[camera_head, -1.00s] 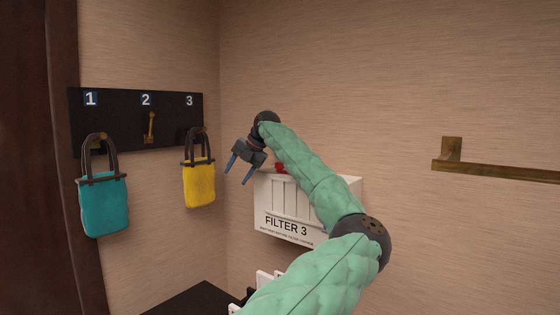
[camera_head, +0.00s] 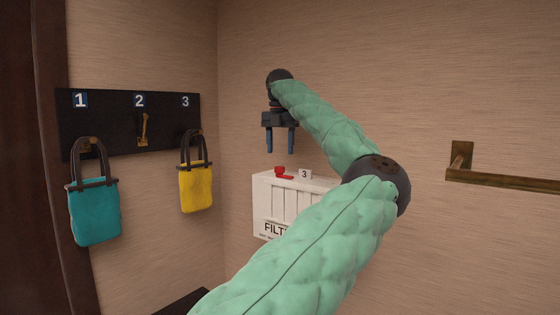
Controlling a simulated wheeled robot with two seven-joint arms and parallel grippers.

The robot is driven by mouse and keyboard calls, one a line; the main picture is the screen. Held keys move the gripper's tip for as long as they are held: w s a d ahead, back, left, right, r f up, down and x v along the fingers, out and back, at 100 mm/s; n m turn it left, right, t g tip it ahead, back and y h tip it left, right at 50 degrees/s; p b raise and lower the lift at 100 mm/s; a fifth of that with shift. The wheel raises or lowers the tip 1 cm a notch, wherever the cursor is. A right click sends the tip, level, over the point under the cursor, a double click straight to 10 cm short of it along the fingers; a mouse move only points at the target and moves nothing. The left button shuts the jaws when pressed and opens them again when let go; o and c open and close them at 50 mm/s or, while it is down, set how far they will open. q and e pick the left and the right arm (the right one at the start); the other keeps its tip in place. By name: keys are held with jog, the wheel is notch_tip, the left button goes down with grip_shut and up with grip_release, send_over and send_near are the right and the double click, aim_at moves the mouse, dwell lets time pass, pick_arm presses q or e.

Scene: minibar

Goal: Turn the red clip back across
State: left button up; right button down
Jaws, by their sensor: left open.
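The red clip (camera_head: 282,172) sits on top of the white filter box (camera_head: 264,203), near its left end. It has a round knob and a short flat arm pointing right. My left gripper (camera_head: 280,143) is above the clip, pointing down, open and empty, with a clear gap between its fingertips and the clip. My green left arm covers the lower right of the box and part of its "FILTER" lettering. My right gripper is not in view.
A small "3" tag (camera_head: 305,174) stands on the box right of the clip. A black hook board (camera_head: 115,132) on the left wall holds a teal bag (camera_head: 95,212) and a yellow bag (camera_head: 196,188). A brass rail (camera_head: 510,182) is on the right wall.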

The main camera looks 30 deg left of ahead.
aim_at(280, 167)
pick_arm(q)
jog(key=f, duration=0.1)
jog(key=w+a+f+p, duration=0.1)
jog(key=f, duration=0.1)
jog(key=f+p, duration=0.1)
jog(key=f, duration=0.1)
jog(key=shift+w+a, duration=0.15)
jog(key=shift+w, duration=0.15)
jog(key=shift+s+f, duration=0.15)
jog(key=shift+f, duration=0.1)
jog(key=shift+s+d+f+p, duration=0.15)
jog(key=shift+s+d+p, duration=0.15)
jog(key=shift+s+d, duration=0.1)
jog(key=shift+f, duration=0.15)
jog(key=shift+w+a+f, duration=0.2)
jog(key=shift+w+f, duration=0.05)
jog(key=shift+w, duration=0.05)
jog(key=shift+c, duration=0.3)
jog(key=c, duration=0.4)
jog(key=shift+s+r, duration=0.1)
jog(key=c, duration=0.3)
jog(key=shift+c, duration=1)
